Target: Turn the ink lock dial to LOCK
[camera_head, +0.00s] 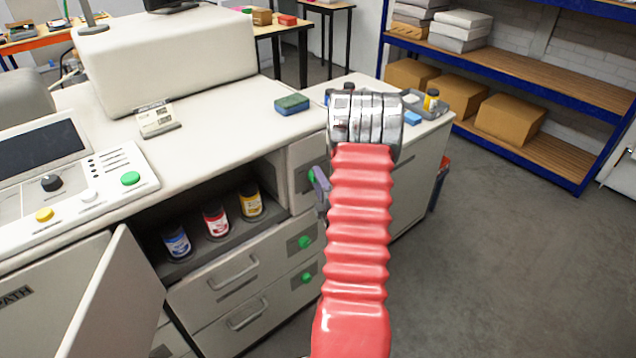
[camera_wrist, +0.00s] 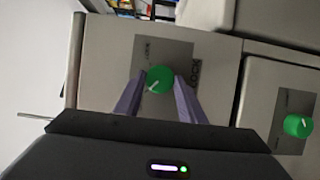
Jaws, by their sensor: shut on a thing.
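The green ink lock dial (camera_wrist: 160,79) sits on a grey label plate (camera_wrist: 180,52) on a pale panel. Its white pointer line slants toward the lower left in the wrist view. The word LOCK shows large at the right of the plate, and smaller lettering at the upper left is hard to read. My gripper (camera_wrist: 161,84) has its two purple fingers on either side of the dial and is shut on it. In the head view my gripper (camera_head: 320,184) is partly hidden behind my red arm, with a sliver of the dial (camera_head: 311,176) beside it.
Two more green dials (camera_head: 305,242) (camera_head: 306,277) sit on the drawers below. Left of the panel, an open compartment holds blue (camera_head: 176,242), red (camera_head: 216,222) and yellow (camera_head: 251,203) ink jars. An open door (camera_head: 115,300) stands at lower left. Floor at right is clear.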

